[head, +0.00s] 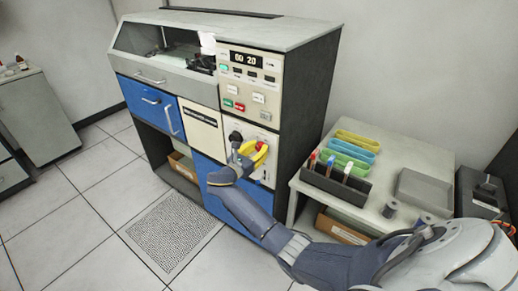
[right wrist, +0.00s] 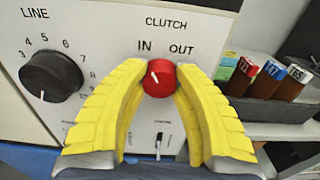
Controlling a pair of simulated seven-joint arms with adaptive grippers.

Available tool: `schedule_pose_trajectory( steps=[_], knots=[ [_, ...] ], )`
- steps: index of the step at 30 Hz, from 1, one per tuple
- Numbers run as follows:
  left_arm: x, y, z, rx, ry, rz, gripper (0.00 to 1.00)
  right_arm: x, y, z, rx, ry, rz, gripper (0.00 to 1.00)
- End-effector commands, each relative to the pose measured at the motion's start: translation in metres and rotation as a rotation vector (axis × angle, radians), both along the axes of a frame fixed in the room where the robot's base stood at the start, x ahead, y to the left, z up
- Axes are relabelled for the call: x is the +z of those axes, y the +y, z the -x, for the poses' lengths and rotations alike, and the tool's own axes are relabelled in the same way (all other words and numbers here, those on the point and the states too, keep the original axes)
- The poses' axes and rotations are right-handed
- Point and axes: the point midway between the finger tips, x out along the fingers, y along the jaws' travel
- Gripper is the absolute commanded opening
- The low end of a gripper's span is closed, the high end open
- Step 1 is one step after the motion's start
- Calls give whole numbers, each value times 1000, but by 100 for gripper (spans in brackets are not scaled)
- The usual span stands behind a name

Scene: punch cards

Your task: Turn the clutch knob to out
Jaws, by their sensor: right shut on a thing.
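The red clutch knob (right wrist: 160,79) is on the pale machine panel in the right wrist view, below the labels IN and OUT. Its short white mark appears to lean up and left, toward IN. My right gripper (right wrist: 160,72) has its yellow fingers on both sides of the knob, shut on it. In the head view my right gripper (head: 257,152) is at the machine's front panel, and its yellow fingers mostly hide the knob. My left gripper is not in view.
A black LINE dial (right wrist: 50,76) is left of the knob, and a small lever switch (right wrist: 158,145) is below it. A display panel (head: 250,85) with buttons is above. To the right, a side table (head: 408,160) holds colored trays and a dark card rack (head: 335,183).

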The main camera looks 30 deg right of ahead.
Motion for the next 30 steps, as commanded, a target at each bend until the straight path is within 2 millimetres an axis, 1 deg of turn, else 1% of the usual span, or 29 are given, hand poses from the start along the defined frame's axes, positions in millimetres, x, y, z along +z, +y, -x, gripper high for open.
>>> schedule_pose_trajectory(
  steps=[1, 8, 14, 20, 30],
  knots=[
    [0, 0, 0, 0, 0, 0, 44, 3, -1, 0, -2, -3, 3, 0],
    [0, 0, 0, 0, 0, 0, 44, 4, -1, -1, -2, -12, 2, 0],
    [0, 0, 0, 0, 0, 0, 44, 4, -1, 0, -3, -70, -23, 0],
    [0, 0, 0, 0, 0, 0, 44, 5, -1, 0, -4, -204, -77, 0],
    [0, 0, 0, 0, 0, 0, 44, 6, -3, 1, -4, -503, -200, 0]
  ],
)
